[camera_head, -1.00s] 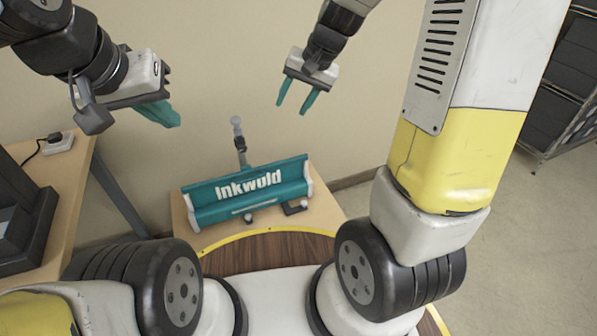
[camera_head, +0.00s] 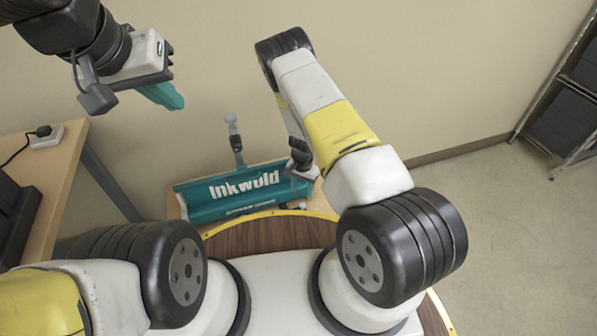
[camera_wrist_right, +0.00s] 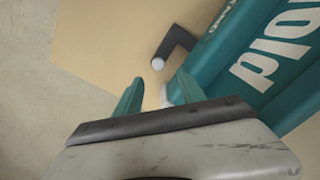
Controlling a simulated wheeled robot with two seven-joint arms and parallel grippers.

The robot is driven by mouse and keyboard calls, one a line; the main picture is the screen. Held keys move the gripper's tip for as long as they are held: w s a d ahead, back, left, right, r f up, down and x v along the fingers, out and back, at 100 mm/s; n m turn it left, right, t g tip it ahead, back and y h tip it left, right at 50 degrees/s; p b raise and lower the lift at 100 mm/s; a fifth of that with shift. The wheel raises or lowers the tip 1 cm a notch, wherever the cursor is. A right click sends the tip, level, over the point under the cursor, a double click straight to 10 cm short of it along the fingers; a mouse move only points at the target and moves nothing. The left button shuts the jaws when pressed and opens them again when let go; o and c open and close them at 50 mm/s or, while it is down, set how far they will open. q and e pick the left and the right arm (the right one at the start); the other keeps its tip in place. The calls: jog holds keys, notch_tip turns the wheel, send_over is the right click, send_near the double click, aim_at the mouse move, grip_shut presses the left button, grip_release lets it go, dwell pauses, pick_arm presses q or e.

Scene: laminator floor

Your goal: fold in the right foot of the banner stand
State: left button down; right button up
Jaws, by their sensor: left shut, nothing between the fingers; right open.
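The banner stand (camera_head: 215,205) is a teal case with white "Inkwold" lettering, lying on a low tan surface; it also shows in the right wrist view (camera_wrist_right: 285,25). In that view a black bent foot (camera_wrist_right: 178,42) with a white round tip (camera_wrist_right: 158,63) sticks out beside the case, just ahead of my right gripper (camera_wrist_right: 158,92). The right gripper's teal fingers are open and apart from the foot. A white part of the stand shows by the right-hand finger. In the head view my right arm hides the foot. My left gripper (camera_head: 163,96) is shut and empty, high at left.
A tan table (camera_head: 65,165) with a dark device (camera_head: 20,215) stands at left. A grey upright post with a round head (camera_head: 234,140) rises behind the stand. A dark shelf rack (camera_head: 565,110) is far right. The floor at right is clear.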

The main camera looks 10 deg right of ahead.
aim_at(302, 204)
jog(key=shift+s+d+f, duration=0.1)
jog(key=shift+d+f, duration=0.05)
jog(key=shift+f, duration=0.7)
notch_tip(302, 204, down, 7)
jog(key=shift+r, duration=0.1)
grip_shut()
dwell(0.9)
